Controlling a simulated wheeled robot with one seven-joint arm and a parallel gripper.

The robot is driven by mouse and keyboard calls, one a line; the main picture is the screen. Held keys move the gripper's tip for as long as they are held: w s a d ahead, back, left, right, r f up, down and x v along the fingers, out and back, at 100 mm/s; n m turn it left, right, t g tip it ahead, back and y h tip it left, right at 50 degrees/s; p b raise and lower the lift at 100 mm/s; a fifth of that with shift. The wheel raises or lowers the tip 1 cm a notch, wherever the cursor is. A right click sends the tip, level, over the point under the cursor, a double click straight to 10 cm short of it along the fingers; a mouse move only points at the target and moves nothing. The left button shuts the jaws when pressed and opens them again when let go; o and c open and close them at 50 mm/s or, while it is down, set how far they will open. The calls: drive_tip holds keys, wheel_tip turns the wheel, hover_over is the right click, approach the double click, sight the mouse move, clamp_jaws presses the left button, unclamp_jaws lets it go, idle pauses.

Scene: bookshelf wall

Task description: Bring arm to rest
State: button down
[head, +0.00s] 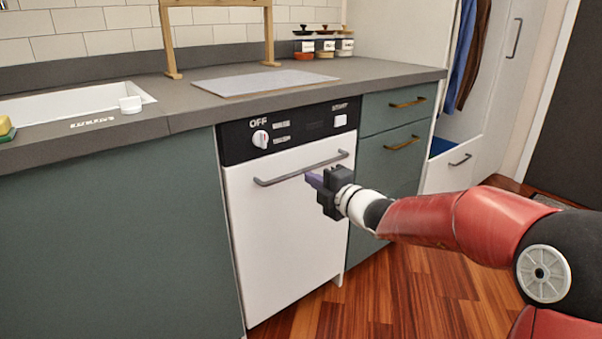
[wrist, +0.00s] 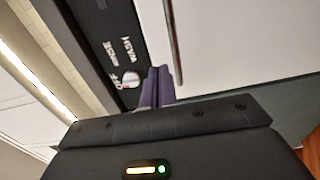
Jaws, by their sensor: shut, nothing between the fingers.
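My gripper (head: 315,181) is at the end of my red arm, in front of the white dishwasher (head: 285,235), a little below its grey handle bar (head: 300,169). The purple fingers are shut together with nothing between them. In the wrist view the shut fingers (wrist: 157,86) point toward the dishwasher front, with its black control panel (wrist: 108,37) and the handle (wrist: 172,40) ahead. I cannot tell how much gap lies between the fingertips and the door. The dishwasher door looks closed.
The grey counter (head: 180,120) runs above the dishwasher, with a sink (head: 60,105) at left and a grey mat (head: 265,81) on it. Teal drawers (head: 398,120) stand right of the dishwasher. An open wardrobe (head: 465,130) is at the back right. Wooden floor (head: 420,290) is clear below my arm.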

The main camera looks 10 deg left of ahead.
drive_tip(key=s+d+n+g+h+p, duration=0.1)
drive_tip(key=s+d+n+g+h, duration=0.2)
drive_tip(key=s+n, duration=0.8)
drive_tip(key=s+d+n+g+h, duration=0.1)
drive_tip(key=s+d+n+g, duration=0.3)
drive_tip(key=s+n, duration=0.6)
drive_tip(key=s+d+f+n+h, duration=0.1)
drive_tip(key=s+d+n+h, duration=0.2)
drive_tip(key=d+n, duration=0.4)
drive_tip(key=s+d+f+n+t+h+p, duration=0.1)
drive_tip(key=s+d+f+n+h, duration=0.1)
drive_tip(key=s+d+n, duration=0.4)
drive_tip(key=s+d+f+n+h, duration=0.1)
drive_tip(key=s+d+n+h, duration=0.3)
drive_tip(key=d+n, duration=0.5)
drive_tip(key=shift+s+d+f+n+t+h+p, duration=0.3)
drive_tip(key=shift+s+d+t+h, duration=0.1)
drive_tip(key=shift+s+d, duration=0.1)
drive_tip(key=shift+r, duration=0.1)
